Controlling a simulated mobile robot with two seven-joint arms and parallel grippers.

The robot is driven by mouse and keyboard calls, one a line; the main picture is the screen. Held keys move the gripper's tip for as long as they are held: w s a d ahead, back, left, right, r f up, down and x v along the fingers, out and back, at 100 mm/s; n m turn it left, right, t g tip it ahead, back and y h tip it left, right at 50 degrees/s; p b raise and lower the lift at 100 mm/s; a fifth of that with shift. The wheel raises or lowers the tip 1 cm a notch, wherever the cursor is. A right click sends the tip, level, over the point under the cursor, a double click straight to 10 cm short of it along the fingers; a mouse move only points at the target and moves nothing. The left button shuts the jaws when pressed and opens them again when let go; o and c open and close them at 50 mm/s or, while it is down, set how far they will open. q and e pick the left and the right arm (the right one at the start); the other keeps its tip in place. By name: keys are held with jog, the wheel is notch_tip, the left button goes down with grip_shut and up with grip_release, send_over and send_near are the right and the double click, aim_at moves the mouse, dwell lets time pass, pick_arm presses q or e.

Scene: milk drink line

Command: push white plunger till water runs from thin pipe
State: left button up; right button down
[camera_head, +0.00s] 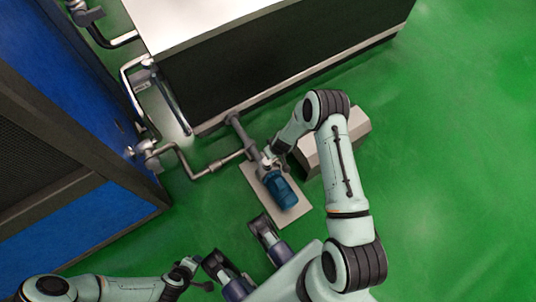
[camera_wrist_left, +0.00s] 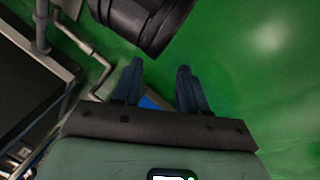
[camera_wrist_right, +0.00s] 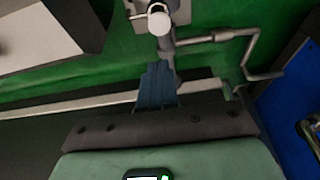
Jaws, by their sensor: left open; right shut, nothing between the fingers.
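A white round-ended plunger (camera_wrist_right: 159,20) stands out from grey pipework just beyond my right fingertips in the right wrist view. My right gripper (camera_wrist_right: 158,66) is shut and empty. Its fingertips overlap the pipework below the plunger in that view; I cannot tell if they touch.
A blue motor (camera_head: 280,190) sits on a pale base plate (camera_head: 295,212) on the green floor. A large dark tank (camera_head: 250,60) stands behind, and a blue cabinet (camera_head: 110,215) stands at left. Open floor (camera_head: 470,150) lies at right.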

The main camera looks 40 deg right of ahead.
pick_arm(q)
jog(key=shift+w+a+f, duration=0.15)
jog(key=shift+w+f, duration=0.15)
jog(key=shift+w, duration=0.25)
pick_arm(e)
jog(key=shift+s+r, duration=0.15)
jog(key=shift+r, duration=0.15)
jog(key=b, duration=0.3)
send_over(269, 162)
jog(key=s, duration=0.1)
notch_tip(269, 162, down, 6)
jog(key=x, duration=0.2)
jog(key=b+x, duration=0.1)
jog(key=x, duration=0.1)
jog(key=s+b+x, duration=0.1)
jog(key=x, duration=0.1)
jog(key=shift+w+a+f, duration=0.1)
jog(key=shift+f, duration=0.35)
pick_arm(q)
jog(key=s+a+f+g, duration=0.1)
jog(key=s+a+f, duration=0.1)
jog(key=s+f, duration=0.3)
jog(key=shift+f+n+g, duration=0.3)
jog(key=shift+f+g, duration=0.1)
jog(key=shift+f, duration=0.95)
pick_arm(e)
jog(key=shift+f, duration=0.45)
pick_arm(q)
jog(key=shift+a, duration=0.1)
